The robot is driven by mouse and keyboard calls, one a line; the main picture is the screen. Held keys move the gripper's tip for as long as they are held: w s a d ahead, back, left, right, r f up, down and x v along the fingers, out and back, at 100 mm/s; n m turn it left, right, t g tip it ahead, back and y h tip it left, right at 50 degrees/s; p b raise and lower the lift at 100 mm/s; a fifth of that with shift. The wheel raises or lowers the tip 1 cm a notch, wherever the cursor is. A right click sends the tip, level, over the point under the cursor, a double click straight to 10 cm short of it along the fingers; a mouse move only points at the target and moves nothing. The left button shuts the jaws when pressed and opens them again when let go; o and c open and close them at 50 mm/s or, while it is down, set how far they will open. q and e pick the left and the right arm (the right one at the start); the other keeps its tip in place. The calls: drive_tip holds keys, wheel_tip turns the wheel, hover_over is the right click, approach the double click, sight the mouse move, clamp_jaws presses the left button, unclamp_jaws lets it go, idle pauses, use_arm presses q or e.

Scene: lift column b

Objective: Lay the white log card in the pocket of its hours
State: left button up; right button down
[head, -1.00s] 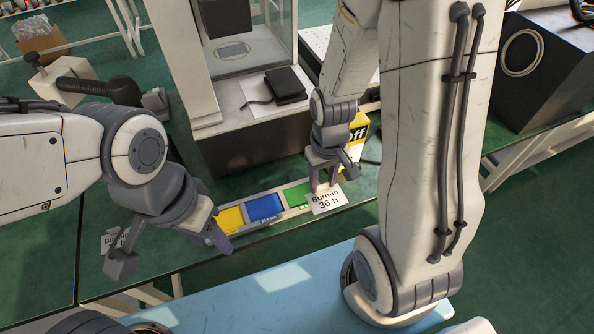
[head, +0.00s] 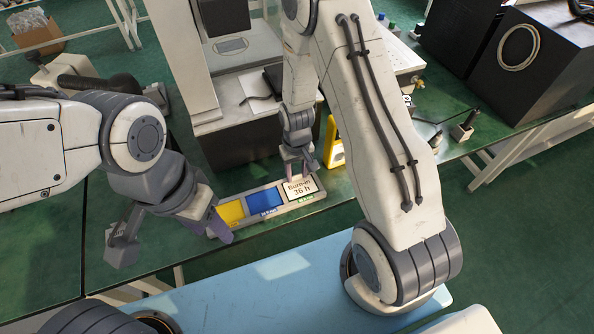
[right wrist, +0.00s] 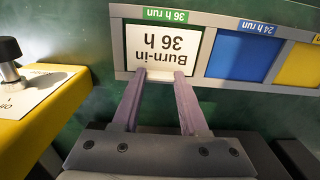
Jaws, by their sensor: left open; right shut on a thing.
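The white log card (head: 299,187) reads "Burn-in 36 h". It lies within the frame of the right-hand pocket, under the green "36 h run" label; green shows around the card (right wrist: 162,47) in the right wrist view. My right gripper (head: 301,171) is shut on one edge of the card; its fingers (right wrist: 160,80) also show in the right wrist view. The pocket rack (head: 270,213) also has a blue pocket (head: 264,199), labelled "24 h run", and a yellow pocket (head: 231,212). My left gripper (head: 172,238) is open and empty, left of the rack by the yellow pocket.
A yellow box (head: 335,152) with a black knob (right wrist: 8,50) stands just beyond the right end of the rack. A black cabinet (head: 530,80) is at the right. The green bench is clear left of the rack.

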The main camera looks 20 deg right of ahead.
sight(297, 175)
drive_tip(key=shift+f, duration=0.1)
drive_tip(key=shift+c, duration=2.2)
unclamp_jaws()
wheel_tip(297, 175, up, 12)
drive_tip(key=s+a+r+n, duration=0.3)
drive_tip(key=s+a+r, duration=0.4)
drive_tip(key=a, duration=0.1)
drive_tip(key=s+a+r+n, duration=0.2)
drive_tip(key=s, duration=0.5)
drive_tip(key=s+a+r+n+y, duration=0.1)
drive_tip(key=s+a+r+n, duration=0.1)
drive_tip(key=s, duration=0.5)
drive_tip(key=shift+a+r+b, duration=0.15)
drive_tip(key=shift+r+b, duration=0.25)
drive_tip(key=shift+r, duration=0.45)
